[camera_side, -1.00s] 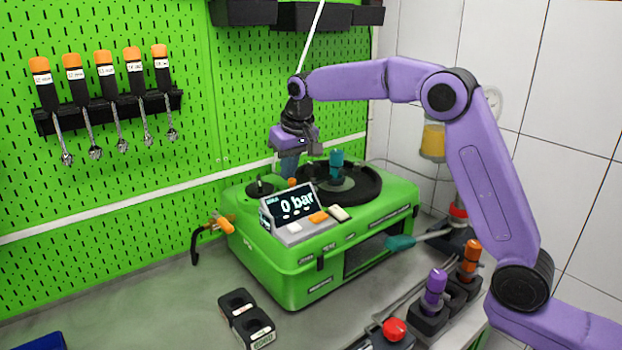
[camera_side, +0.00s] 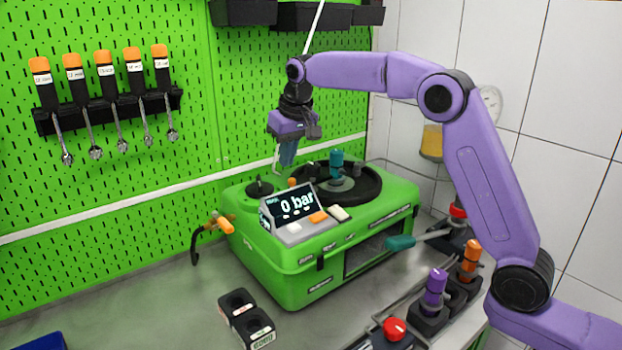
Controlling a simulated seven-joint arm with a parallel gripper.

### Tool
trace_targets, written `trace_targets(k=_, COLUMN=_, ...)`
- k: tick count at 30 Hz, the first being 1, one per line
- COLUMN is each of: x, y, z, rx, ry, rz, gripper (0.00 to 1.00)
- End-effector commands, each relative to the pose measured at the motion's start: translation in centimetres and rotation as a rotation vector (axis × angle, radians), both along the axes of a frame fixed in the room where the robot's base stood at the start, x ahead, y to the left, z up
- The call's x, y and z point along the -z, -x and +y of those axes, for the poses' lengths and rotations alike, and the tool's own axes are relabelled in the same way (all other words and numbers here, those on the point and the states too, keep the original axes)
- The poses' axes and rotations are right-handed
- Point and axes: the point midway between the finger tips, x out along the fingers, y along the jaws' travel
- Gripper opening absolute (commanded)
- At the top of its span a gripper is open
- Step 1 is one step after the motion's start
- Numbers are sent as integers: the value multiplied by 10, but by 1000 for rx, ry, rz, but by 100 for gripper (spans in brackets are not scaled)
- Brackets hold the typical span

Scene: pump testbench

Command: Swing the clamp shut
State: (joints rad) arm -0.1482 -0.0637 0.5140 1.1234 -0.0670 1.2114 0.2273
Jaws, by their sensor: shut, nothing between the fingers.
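My gripper (camera_side: 287,163) points down, shut and empty, above the back left of the green pump testbench (camera_side: 300,270). It is apart from the teal knob (camera_side: 336,158), which stands upright over the round black plate (camera_side: 366,192) on top of the bench. A teal handle (camera_side: 400,242) sticks out at the bench's right side. I cannot tell for certain which part is the clamp. A thin pale bent piece (camera_side: 276,160) shows just left of my fingers; what it belongs to is unclear.
A tilted display (camera_side: 292,202) reading 0 bar stands at the bench's front. An orange-handled valve (camera_side: 226,226) is at its left. Black blocks with purple (camera_side: 435,284) and orange (camera_side: 470,254) handles and a red button (camera_side: 394,329) stand front right.

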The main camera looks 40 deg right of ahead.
Motion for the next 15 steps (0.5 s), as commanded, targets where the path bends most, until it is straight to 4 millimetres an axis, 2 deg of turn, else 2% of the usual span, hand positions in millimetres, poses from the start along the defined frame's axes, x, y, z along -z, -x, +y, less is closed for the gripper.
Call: trace_targets(k=15, x=-36, y=0, z=0, rx=-1, ry=-1, rz=-2, gripper=0)
